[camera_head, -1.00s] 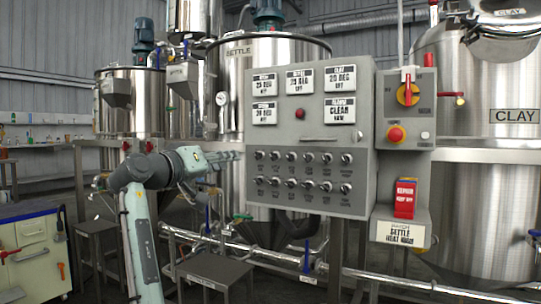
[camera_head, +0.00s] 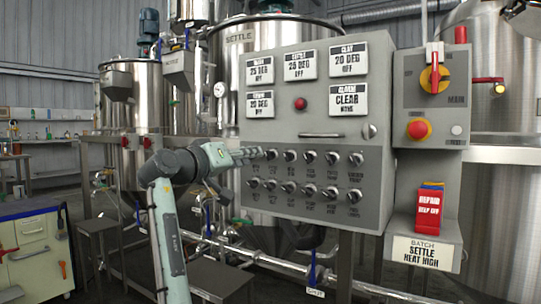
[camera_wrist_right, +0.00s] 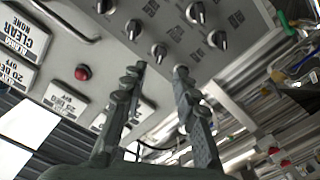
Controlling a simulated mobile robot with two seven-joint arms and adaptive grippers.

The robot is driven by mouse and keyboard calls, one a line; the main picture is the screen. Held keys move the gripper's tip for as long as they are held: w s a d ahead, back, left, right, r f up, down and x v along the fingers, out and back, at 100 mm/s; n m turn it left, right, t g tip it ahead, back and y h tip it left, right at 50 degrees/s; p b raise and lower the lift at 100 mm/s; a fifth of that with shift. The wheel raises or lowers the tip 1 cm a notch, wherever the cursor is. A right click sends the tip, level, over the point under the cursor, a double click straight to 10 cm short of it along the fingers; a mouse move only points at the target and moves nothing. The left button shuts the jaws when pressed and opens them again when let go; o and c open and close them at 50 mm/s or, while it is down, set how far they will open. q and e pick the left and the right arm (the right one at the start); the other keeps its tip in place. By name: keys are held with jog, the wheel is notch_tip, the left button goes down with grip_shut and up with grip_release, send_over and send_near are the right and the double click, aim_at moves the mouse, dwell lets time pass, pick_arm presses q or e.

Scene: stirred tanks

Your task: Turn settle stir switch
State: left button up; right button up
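The grey control panel (camera_head: 285,125) carries two rows of black-and-silver rotary switches. Their small labels are too blurred to tell which is the settle stir switch. My right gripper (camera_head: 262,152) is at the left end of the upper row in the head view, hiding the end switch there; the switch beside it (camera_head: 290,155) shows. In the right wrist view, my right gripper's two fingers (camera_wrist_right: 159,72) are apart with nothing between them. One switch (camera_wrist_right: 158,52) sits just beyond the fingertips, roughly between them; contact cannot be told. My left gripper is not in view.
A panel handle (camera_head: 321,135) and a red button (camera_head: 300,104) sit above the switches. A side box (camera_head: 433,95) holds a red-yellow isolator and red stop button. Steel tanks (camera_head: 230,80) stand behind. A small dark table (camera_head: 208,275) stands in front, below the panel.

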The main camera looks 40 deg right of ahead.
aim_at(266, 154)
jog(key=x, duration=0.7)
jog(key=shift+w+d, duration=0.1)
jog(key=shift+d, duration=0.15)
jog(key=shift+c, duration=0.6)
grip_shut()
